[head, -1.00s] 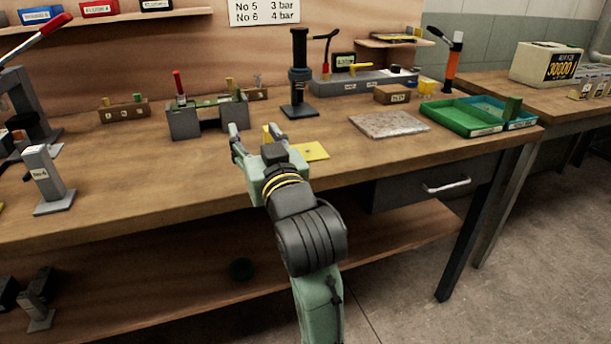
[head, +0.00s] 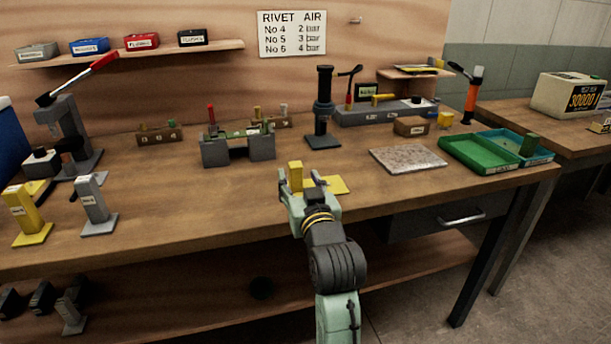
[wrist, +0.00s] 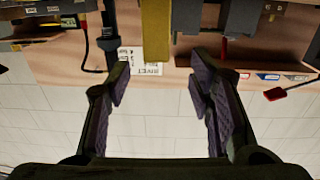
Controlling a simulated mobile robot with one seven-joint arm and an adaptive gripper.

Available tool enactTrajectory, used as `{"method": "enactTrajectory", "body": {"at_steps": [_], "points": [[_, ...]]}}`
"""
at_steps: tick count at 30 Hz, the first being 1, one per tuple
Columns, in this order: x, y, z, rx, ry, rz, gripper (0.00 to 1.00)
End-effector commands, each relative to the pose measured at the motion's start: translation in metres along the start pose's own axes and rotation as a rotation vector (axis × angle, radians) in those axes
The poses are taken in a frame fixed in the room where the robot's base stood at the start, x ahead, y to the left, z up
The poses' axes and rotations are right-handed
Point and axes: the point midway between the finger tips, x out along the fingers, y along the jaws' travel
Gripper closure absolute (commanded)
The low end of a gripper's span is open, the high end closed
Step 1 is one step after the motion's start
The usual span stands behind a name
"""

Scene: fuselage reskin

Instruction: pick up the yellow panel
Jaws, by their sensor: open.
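A yellow upright piece (head: 296,175) stands on the workbench, in front of the grey fixture. A flat yellow plate (head: 336,185) lies just to its right; my gripper hides where they meet, so I cannot tell whether they are one panel. My gripper (head: 299,187) is open and empty at the bench's front part, with the yellow upright piece showing between its fingers. In the wrist view, the fingers (wrist: 160,88) are spread apart, and the yellow upright piece (wrist: 156,35) appears beyond them, roughly centred, with no finger visibly touching it.
A grey fixture (head: 238,149) and a black post tool (head: 323,110) stand behind. A speckled slab (head: 408,159) and a green tray (head: 480,154) are to the right. A yellow stand (head: 27,215) and grey stand (head: 95,205) are at left. Bench between is clear.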

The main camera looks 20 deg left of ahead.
Motion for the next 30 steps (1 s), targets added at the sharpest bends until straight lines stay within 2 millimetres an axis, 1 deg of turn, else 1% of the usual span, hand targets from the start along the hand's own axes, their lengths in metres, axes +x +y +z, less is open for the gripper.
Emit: {"method": "enactTrajectory", "body": {"at_steps": [4,9,13,21,30], "points": [[0.012,0.001,0.0,0.0,-0.002,0.0,0.52],[0.038,0.004,0.002,-0.001,0.0,-0.001,0.52],[0.051,0.004,0.003,-0.001,0.001,0.0,0.52],[0.054,0.004,0.004,-0.001,0.002,0.0,0.52],[0.054,0.004,0.004,-0.001,0.001,0.0,0.72]]}}
